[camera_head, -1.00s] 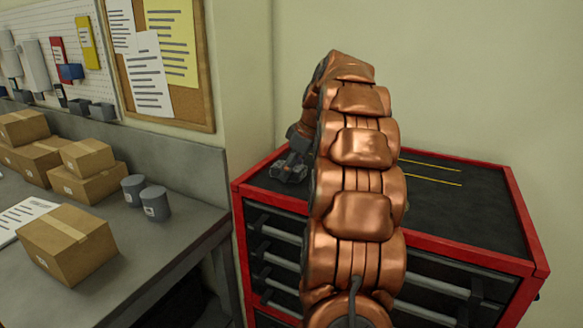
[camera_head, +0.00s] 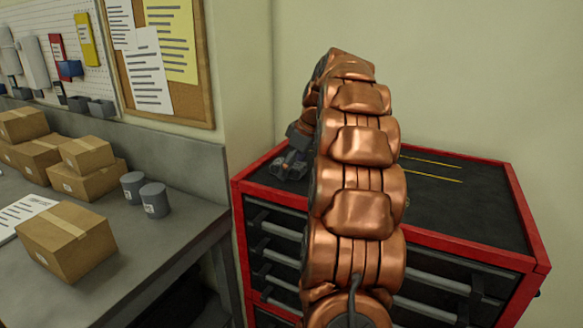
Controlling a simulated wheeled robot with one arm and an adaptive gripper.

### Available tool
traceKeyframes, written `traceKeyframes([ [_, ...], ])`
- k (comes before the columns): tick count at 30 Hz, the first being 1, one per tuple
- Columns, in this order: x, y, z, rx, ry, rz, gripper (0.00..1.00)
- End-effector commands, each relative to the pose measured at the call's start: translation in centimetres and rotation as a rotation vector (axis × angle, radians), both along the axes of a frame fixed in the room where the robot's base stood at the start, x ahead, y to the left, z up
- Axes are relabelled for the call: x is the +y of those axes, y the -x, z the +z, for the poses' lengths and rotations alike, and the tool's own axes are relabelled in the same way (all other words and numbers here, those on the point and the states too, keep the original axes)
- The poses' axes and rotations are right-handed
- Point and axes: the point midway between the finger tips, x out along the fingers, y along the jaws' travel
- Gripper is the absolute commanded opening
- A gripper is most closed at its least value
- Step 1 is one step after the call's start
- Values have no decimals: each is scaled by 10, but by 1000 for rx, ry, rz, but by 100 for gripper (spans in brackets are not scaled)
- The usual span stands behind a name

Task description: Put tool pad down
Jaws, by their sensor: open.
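My gripper (camera_head: 289,166) is dark grey and shows just left of my copper-coloured arm, over the back left part of the tool cabinet's black top. It is open. I cannot make out a tool pad in its jaws or on the cabinet; my arm hides the middle of the top. The red tool cabinet (camera_head: 400,244) has a black top with a raised red rim and dark drawers with grey handles. Two thin yellow lines (camera_head: 432,169) show on the top to the right of my arm.
A grey workbench (camera_head: 150,240) stands at the left with several cardboard boxes (camera_head: 68,240) and two grey cups (camera_head: 154,199). A cork board (camera_head: 160,60) hangs on the wall behind. The right part of the cabinet top is clear.

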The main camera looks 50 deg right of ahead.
Motion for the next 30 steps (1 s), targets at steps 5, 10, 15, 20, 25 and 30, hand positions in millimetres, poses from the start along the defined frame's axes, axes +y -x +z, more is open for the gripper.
traceKeyframes([
  [5, 0, 0, 8, 0, 1, 0, 86],
  [10, -2, 4, 18, -4, 3, 0, 86],
  [15, -4, 10, 34, -3, 3, 1, 86],
  [20, -5, 16, 47, -3, 2, 0, 86],
  [25, -7, 21, 59, -2, 1, 1, 86],
  [30, -9, 26, 71, -2, 2, -1, 86],
])
